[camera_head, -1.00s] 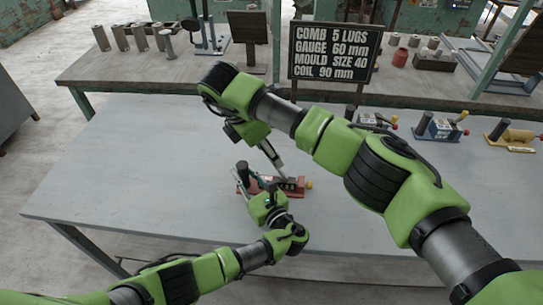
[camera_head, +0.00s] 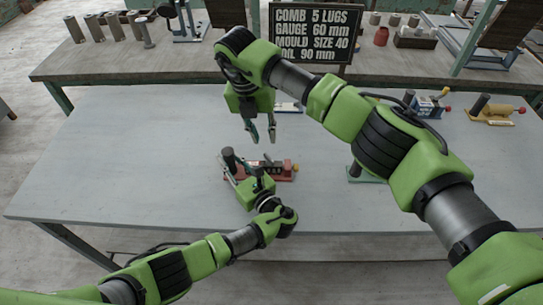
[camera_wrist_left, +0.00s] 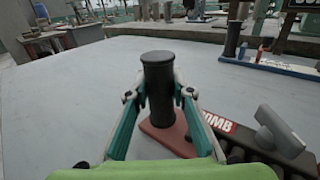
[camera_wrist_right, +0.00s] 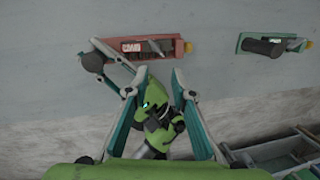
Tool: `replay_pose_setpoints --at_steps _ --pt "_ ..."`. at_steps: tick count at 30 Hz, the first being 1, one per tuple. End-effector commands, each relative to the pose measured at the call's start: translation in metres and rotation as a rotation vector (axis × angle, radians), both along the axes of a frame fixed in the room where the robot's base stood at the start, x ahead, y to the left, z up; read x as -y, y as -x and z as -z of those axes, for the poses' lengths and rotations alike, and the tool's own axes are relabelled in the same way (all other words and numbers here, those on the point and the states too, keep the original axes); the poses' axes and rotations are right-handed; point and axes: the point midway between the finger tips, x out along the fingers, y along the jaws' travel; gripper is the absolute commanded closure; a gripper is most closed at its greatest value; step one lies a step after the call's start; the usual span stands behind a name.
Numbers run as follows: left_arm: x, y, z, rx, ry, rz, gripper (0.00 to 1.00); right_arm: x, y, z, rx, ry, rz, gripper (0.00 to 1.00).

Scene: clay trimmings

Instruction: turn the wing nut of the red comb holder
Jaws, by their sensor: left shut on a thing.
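The red comb holder (camera_head: 270,174) lies on the grey table, with a black upright handle (camera_wrist_left: 158,95), a label reading "COMB" and a yellow end knob (camera_wrist_right: 188,47). Its grey wing nut (camera_wrist_left: 277,132) stands on the dark top of the body; it also shows in the right wrist view (camera_wrist_right: 153,46). My left gripper (camera_head: 236,172) is shut on the black handle, one finger on each side. My right gripper (camera_head: 261,141) is open and empty, pointing down, apart from the holder and beyond it in the head view.
A green-based holder (camera_wrist_right: 270,48) stands to the right, partly behind my right arm in the head view. Blue (camera_head: 425,106) and yellow (camera_head: 497,111) holders stand farther right. A black sign (camera_head: 311,32) stands at the back. The table's left side is clear.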

Motion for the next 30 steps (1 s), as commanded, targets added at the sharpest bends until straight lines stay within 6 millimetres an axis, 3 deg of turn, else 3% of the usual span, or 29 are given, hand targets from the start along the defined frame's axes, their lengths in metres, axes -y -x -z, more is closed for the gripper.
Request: replay_pose_setpoints --at_steps 12,20,26,30 --pt "0.0 0.0 0.001 -0.001 0.0 0.001 1.0 0.018 -0.01 -0.008 -0.14 -0.086 -0.587 0.77" --pt "0.0 0.0 0.001 -0.001 0.0 0.001 1.0 0.022 -0.012 -0.009 -0.16 -0.115 -0.749 0.77" --pt "0.0 0.0 0.001 -0.001 0.0 0.001 1.0 0.022 -0.011 0.012 -0.163 -0.117 -0.762 0.77" --pt "0.0 0.0 0.0 -0.001 0.0 0.001 1.0 0.022 -0.01 0.04 -0.166 -0.119 -0.761 0.77"
